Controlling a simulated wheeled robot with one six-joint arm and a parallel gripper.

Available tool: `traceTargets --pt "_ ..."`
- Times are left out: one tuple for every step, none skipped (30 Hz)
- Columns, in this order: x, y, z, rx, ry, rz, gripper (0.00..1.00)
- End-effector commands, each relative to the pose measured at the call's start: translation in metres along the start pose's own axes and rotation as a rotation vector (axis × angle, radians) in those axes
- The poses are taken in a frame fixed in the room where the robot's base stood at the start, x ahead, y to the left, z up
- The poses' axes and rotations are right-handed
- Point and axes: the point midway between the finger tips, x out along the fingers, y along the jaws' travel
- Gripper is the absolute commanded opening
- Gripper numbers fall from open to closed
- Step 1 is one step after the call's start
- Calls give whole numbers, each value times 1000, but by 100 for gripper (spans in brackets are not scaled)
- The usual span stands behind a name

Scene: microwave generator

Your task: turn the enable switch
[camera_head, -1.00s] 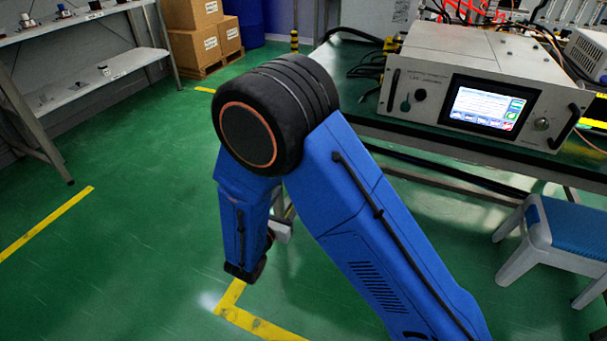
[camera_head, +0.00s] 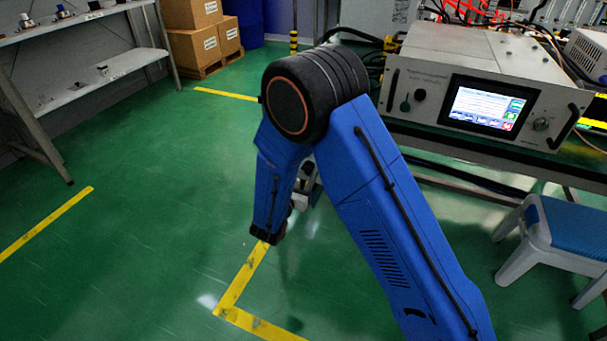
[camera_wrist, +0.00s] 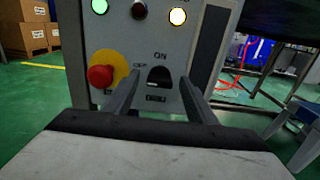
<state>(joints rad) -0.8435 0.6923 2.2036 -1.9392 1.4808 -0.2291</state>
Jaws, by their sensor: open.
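In the wrist view, a grey panel (camera_wrist: 210,50) faces me. It carries a dark switch (camera_wrist: 159,77) with ON above it and a label at its left that seems to read OFF. A small label plate sits below it. My gripper (camera_wrist: 160,85) is open, with its two fingers reaching toward the panel on either side of the switch. I cannot tell whether the fingertips touch the panel. No grip on the switch shows. In the head view my arm hides most of the gripper and this panel.
A red emergency button (camera_wrist: 100,76) on a yellow disc is left of the switch. A green lamp (camera_wrist: 99,6) and a yellow-white lamp (camera_wrist: 178,16) are above. In the head view, a generator box (camera_head: 480,70) with a lit screen stands on a bench; a blue stool (camera_head: 575,230) is at right.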

Motion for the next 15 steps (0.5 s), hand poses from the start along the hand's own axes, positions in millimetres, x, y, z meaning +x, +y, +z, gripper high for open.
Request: traceTargets --pt "0 0 0 0 0 0 52" --pt "0 0 0 0 0 0 52" --pt "0 0 0 0 0 0 52" --pt "0 0 0 0 0 0 52" --pt "0 0 0 0 0 0 52" --pt "0 0 0 0 0 0 52" --pt "0 0 0 0 0 0 44" --pt "0 0 0 0 0 0 37" --pt "0 0 0 0 0 0 28" --pt "0 0 0 0 0 0 20" --pt "0 0 0 0 0 0 13" --pt "0 0 0 0 0 0 10" --pt "0 0 0 0 0 0 10" --pt "0 0 0 0 0 0 10" --pt "0 0 0 1 0 0 10"
